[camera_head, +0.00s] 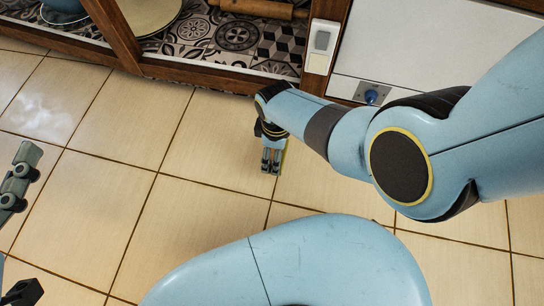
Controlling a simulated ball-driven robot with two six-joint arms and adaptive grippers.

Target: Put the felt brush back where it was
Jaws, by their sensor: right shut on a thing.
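My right gripper (271,166) points down over the tiled floor, in front of the shelving. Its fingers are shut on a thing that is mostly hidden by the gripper. Only a thin yellow-green edge of it, taken as the felt brush (284,157), shows at the right side of the fingers. Part of my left gripper (17,182) shows at the left edge of the picture. Its fingertips are cut off too much to tell whether it is open.
The low shelf (215,75) has a dark wooden frame and a patterned base. On it are a rolling pin (262,9), a round beige board (146,12) and a blue pot (62,6). A white fitting (320,47) is on the post. The tiles (130,130) at left are clear.

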